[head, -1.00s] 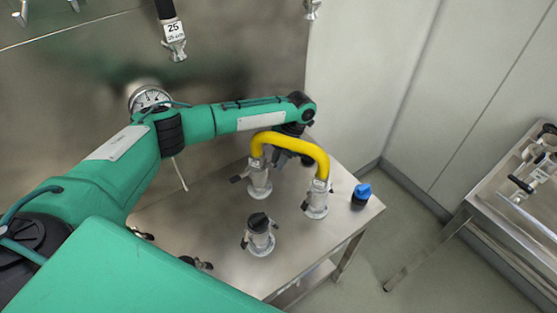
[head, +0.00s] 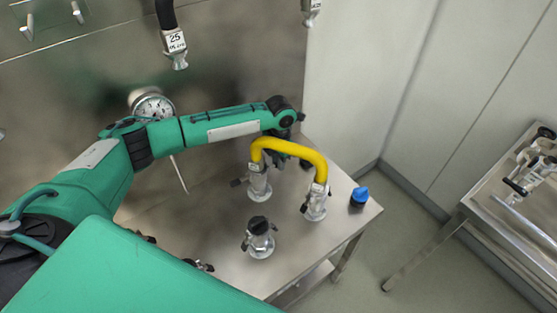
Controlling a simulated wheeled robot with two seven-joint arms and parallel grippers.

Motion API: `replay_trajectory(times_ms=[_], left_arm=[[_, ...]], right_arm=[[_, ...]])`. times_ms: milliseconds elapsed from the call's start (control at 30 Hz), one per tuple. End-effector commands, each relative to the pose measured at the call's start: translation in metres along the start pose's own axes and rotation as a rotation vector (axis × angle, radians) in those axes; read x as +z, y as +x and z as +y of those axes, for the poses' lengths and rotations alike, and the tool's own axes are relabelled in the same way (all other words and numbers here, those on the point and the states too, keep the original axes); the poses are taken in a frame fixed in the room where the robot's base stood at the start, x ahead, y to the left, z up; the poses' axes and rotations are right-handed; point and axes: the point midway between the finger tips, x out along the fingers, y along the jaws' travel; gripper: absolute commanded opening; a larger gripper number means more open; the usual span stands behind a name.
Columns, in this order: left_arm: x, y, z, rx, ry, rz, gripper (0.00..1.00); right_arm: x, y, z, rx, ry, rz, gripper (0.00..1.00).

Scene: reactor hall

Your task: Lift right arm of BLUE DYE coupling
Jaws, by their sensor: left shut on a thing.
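A yellow hose (head: 290,148) arches between two silvery couplings on the steel table. The left coupling (head: 259,185) has a dark lever arm sticking out to the left; its right arm is mostly hidden behind the hose and my gripper. The right coupling (head: 316,205) has a dark lever low on its left. Labels on both are too small to read, so I cannot tell which is BLUE DYE. My left gripper (head: 277,156) is behind the hose at the left coupling's right side, shut on what appears to be its right arm; the contact is largely hidden. My right gripper is not in view.
A capped silvery fitting (head: 259,238) stands in front on the table (head: 215,240). A blue-topped cap (head: 359,196) sits near the right edge. A round gauge (head: 152,104) and a hanging black hose end (head: 174,45) are at the wall. A second steel table (head: 478,198) stands right.

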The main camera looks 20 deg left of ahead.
Motion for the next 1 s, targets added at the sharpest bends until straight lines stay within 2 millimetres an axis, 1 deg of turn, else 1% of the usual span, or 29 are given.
replay_trajectory(times_ms=[67, 100, 167, 200, 500, 633, 767, 1000], left_arm=[[0.0, 0.0, 0.0, 0.001, -0.001, 0.0, 0.0], [0.0, 0.0, 0.0, 0.001, -0.001, 0.0, 0.2], [0.0, 0.0, 0.0, 0.0, -0.001, 0.0, 0.32], [0.0, 0.0, 0.0, 0.0, -0.001, 0.001, 0.4], [0.0, -0.001, 0.0, 0.0, -0.001, 0.001, 0.4], [0.001, -0.011, 0.0, -0.001, -0.001, -0.002, 0.4], [0.001, -0.033, 0.001, 0.002, 0.0, -0.003, 0.4], [0.001, -0.089, 0.001, 0.001, 0.0, -0.003, 0.4]], right_arm=[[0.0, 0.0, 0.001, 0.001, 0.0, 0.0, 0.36], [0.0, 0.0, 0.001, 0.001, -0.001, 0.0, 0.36], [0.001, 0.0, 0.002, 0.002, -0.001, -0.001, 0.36], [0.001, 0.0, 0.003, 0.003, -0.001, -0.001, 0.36], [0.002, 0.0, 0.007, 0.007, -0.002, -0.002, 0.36], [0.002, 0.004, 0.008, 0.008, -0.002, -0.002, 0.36], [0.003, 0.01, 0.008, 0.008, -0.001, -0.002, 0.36], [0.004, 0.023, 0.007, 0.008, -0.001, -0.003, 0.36]])
